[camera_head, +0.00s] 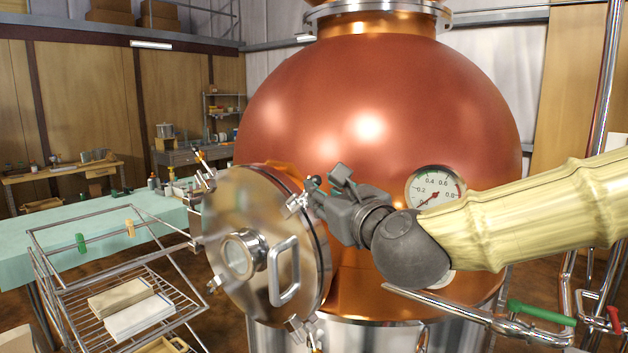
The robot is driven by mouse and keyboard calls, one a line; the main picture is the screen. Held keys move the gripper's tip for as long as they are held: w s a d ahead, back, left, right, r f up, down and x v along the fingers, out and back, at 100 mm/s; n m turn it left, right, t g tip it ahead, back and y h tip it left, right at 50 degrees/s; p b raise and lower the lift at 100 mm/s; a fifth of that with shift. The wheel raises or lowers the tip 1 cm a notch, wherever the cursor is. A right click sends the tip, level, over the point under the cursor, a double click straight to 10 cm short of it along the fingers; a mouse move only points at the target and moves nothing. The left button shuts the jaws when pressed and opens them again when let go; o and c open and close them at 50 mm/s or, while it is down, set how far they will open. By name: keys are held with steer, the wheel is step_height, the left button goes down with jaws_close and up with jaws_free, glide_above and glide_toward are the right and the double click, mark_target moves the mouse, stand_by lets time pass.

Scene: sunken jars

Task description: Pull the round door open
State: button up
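The round door (240,290) is a polished steel disc with a sight glass (239,255), a D-shaped handle (284,272) and clamps around its rim. It stands on the front of a large copper vessel (370,110). A dark gap and some copper show behind its right and upper edge; I cannot tell how far it is ajar. My gripper (312,192) is at the door's upper right edge, beside a rim clamp (297,203). Its fingers are small and partly overlapped, so I cannot tell whether they are open or touching the door. The handle is free of the gripper.
A wire rack cart (105,285) with boxes stands close to the door's left. A pale green table (60,245) is behind it. A pressure gauge (435,188) sits on the vessel behind my arm. A pipe with a green-handled valve (541,312) runs at lower right.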

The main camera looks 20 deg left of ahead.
steer(key=shift+p+x, duration=0.65)
steer(key=shift+x, duration=2.15)
